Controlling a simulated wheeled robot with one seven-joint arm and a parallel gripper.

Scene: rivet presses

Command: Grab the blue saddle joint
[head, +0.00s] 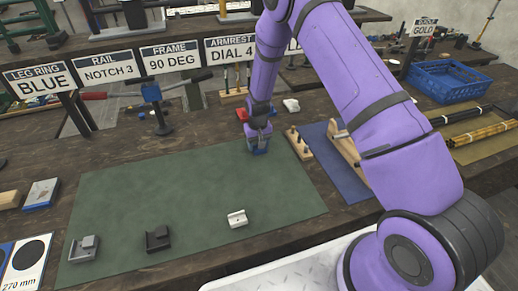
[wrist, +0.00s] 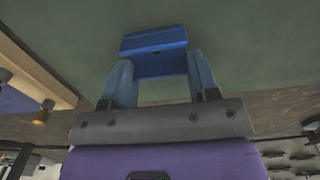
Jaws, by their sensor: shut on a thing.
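The blue saddle joint (wrist: 155,42) is between the fingertips of my gripper (wrist: 160,78) in the wrist view. My gripper is shut on it, with one blue finger on each side. In the head view, my gripper (head: 258,143) is at the far right part of the green mat (head: 180,190), and the blue joint (head: 259,151) shows small beneath it. I cannot tell whether the joint touches the mat. Three other saddle joints are on the mat's near side: a grey one (head: 84,248), a black one (head: 158,238) and a white one (head: 237,218).
A wooden block with pegs (head: 298,143) stands just right of my gripper, beside a blue mat (head: 335,165). A red piece (head: 242,115) and a white piece (head: 291,105) lie behind. Label signs (head: 115,67) line the back. The mat's middle is clear.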

